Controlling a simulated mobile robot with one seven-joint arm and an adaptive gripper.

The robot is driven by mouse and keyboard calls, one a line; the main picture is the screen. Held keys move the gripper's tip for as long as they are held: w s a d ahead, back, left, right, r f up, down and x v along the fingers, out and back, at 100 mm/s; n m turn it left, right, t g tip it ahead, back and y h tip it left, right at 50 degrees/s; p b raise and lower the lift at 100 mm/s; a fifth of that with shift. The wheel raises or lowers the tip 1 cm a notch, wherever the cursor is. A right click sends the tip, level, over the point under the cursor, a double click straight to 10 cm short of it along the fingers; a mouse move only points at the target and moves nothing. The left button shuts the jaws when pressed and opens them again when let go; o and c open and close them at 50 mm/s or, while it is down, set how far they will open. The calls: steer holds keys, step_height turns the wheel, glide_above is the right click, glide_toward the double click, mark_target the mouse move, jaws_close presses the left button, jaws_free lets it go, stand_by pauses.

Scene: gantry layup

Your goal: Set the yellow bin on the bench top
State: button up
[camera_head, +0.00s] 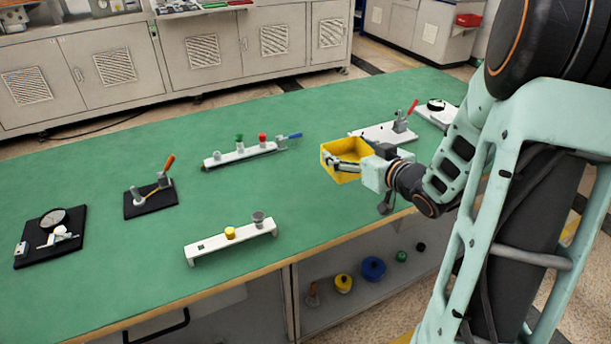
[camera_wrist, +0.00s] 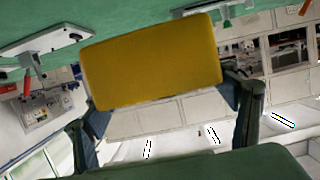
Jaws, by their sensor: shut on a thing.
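The yellow bin (camera_head: 335,150) is an open-topped box at the right part of the green bench top (camera_head: 130,258). My gripper (camera_head: 352,163) is shut on the bin from its right side. In the wrist view, a flat yellow face of the bin (camera_wrist: 152,62) fills the middle, with a finger of my gripper (camera_wrist: 165,108) at each side of it. The bin appears held above the bench top; the exact gap under it cannot be told. The bin's underside is hidden in the head view.
A white fixture with a red handle (camera_head: 385,132) stands just behind the bin. A white rail with knobs (camera_head: 240,155) lies to the left, and another with a yellow knob (camera_head: 231,241) is nearer the front edge. Black-based fixtures (camera_head: 150,201) are farther left. Green surface between them is clear.

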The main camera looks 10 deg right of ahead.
steer(key=w+a+f, duration=0.1)
steer(key=a+f, duration=0.1)
steer(key=w+a+f+b, duration=0.1)
steer(key=a+f, duration=0.1)
steer(key=w+a+f, duration=0.1)
steer(key=a+f, duration=0.1)
steer(key=shift+w+a+f+b, duration=0.15)
steer(key=shift+w+f+b, duration=0.2)
steer(key=shift+w+f, duration=0.05)
steer(key=shift+w+a+f+b, duration=0.1)
steer(key=shift+f+b, duration=0.05)
steer(key=shift+f, duration=0.7)
steer(key=shift+a+f+b, duration=0.1)
steer(key=shift+f+b, duration=0.05)
steer(key=shift+f, duration=0.7)
steer(key=shift+f, duration=0.1)
steer(key=shift+f, duration=0.15)
steer(key=o, duration=1.2)
